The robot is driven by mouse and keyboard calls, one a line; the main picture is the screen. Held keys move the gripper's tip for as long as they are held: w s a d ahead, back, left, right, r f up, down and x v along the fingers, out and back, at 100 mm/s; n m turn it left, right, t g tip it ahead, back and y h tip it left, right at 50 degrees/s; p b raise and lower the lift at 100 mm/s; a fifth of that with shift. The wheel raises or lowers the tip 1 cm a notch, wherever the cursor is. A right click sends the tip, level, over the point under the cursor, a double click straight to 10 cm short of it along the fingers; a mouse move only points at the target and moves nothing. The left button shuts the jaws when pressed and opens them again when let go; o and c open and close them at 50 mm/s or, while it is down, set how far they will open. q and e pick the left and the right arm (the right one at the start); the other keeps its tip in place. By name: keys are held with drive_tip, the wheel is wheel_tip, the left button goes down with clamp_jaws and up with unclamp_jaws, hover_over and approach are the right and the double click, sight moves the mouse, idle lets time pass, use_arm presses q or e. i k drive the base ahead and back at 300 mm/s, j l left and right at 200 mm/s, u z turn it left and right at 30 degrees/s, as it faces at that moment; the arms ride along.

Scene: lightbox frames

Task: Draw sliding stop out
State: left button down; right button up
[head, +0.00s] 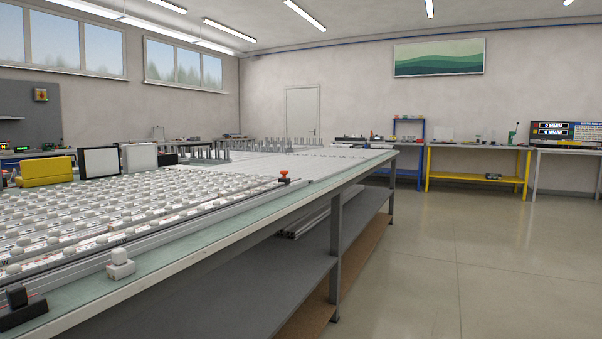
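No part of my left or right gripper shows in the head view. A small dark piece with an orange-red knob (284,176) sits on the rail along the right edge of the long workbench (228,232). It may be the sliding stop, but I cannot tell for sure. A black block with a small upright knob (17,298) sits at the near left edge of the bench. A white block with a rounded top (120,263) stands beside the rail on the bench's near edge strip.
Rows of white knobbed pieces (130,205) cover the near bench top. A yellow case (46,171) and two pale framed panels (99,162) stand at the left. Grey upright pegs (205,153) stand farther back. The floor (450,260) to the right is clear up to a yellow table (480,180).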

sight(283, 179)
drive_tip(key=i+u, duration=0.15)
drive_tip(key=u, duration=0.2)
drive_tip(key=i+l+u, duration=0.1)
drive_tip(key=u, duration=0.25)
drive_tip(key=i+l+u, duration=0.1)
drive_tip(key=u, duration=0.25)
drive_tip(key=i, duration=0.05)
